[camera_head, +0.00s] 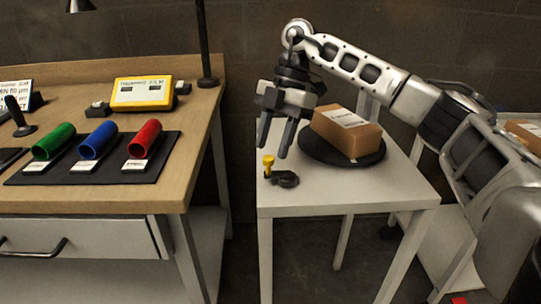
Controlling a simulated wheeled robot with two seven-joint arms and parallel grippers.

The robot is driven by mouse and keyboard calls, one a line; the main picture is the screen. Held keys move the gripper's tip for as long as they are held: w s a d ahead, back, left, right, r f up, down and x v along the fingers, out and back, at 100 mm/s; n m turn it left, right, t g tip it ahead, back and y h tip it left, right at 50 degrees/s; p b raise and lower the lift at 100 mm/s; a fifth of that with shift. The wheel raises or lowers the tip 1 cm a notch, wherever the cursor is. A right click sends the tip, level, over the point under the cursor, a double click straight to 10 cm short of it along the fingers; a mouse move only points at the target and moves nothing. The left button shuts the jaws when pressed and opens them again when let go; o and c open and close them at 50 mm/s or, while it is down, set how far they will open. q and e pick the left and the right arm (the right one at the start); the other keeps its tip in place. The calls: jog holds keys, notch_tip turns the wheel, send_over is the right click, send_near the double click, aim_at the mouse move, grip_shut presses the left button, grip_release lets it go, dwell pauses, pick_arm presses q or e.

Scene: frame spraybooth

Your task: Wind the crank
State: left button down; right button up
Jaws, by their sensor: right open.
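The crank (284,179) is a small dark piece with an upright yellow knob (268,161), near the front left of the white table (330,196). A round black turntable (373,159) lies behind it to the right and carries a cardboard box (360,142) with a white label. My right gripper (274,148) points down above the crank, its two fingers apart and empty. The fingertips look a little above the yellow knob; whether they touch it I cannot tell. My left gripper is not in view.
A wooden workbench (100,198) stands at the left, with a gap before the white table. It holds green (54,141), blue (97,140) and red (145,138) cylinders on a black mat, a yellow device (142,93) and a lamp post (204,45). Another box (525,133) is at far right.

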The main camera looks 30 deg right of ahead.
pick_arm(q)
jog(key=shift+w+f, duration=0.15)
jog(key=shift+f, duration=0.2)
pick_arm(e)
jog(key=shift+x, duration=1.2)
